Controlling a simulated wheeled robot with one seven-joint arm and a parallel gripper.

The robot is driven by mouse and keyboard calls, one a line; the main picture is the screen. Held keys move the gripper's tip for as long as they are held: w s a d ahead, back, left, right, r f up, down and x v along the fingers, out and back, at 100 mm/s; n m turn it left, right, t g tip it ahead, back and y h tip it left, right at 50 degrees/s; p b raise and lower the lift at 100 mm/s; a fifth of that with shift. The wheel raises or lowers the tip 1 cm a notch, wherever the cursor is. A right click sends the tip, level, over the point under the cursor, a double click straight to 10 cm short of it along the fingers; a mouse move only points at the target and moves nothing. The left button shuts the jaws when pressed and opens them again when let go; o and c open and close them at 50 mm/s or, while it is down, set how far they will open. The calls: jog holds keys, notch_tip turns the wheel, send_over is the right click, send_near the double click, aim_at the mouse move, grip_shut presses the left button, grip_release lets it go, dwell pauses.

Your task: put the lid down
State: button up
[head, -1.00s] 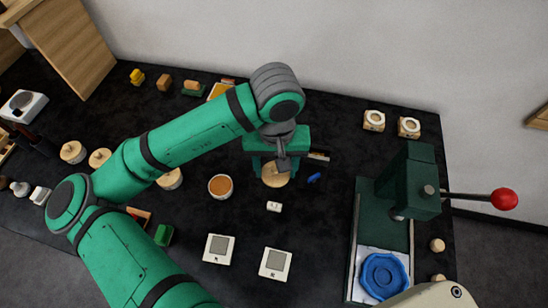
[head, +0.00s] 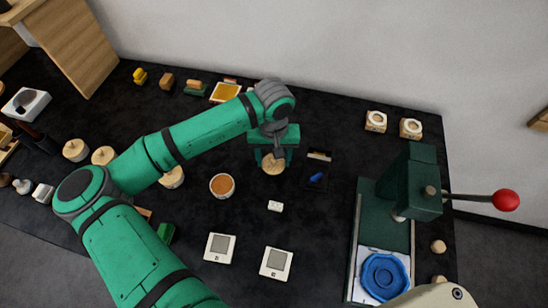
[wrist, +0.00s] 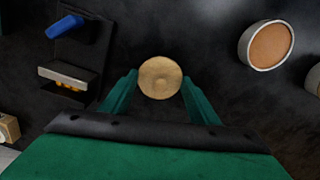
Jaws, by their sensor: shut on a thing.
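The lid, a round pale wooden disc, is between the fingers of my gripper (head: 273,155) in the head view, below the green gripper body. In the wrist view the lid (wrist: 160,78) sits between the two green fingertips of my gripper (wrist: 159,84), which is shut on it. Bare dark table surrounds it there. Its height above the table is hard to tell. An open round bowl with orange-brown contents (head: 222,185) stands to the left and nearer in the head view; it also shows at the upper right of the wrist view (wrist: 268,45).
A dark holder (head: 318,172) with a blue piece (head: 317,177) stands right of my gripper. A small white block (head: 275,206) and two white scales (head: 219,248) are nearer. A green press (head: 412,190) with a red-knobbed lever is at right. Lidded pots (head: 103,156) are at left.

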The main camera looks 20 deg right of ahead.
jog(key=shift+f, duration=0.15)
jog(key=o, duration=1)
notch_tip(320, 180, up, 12)
jog(key=shift+r, duration=0.15)
jog(key=shift+w, duration=0.15)
dwell(0.4)
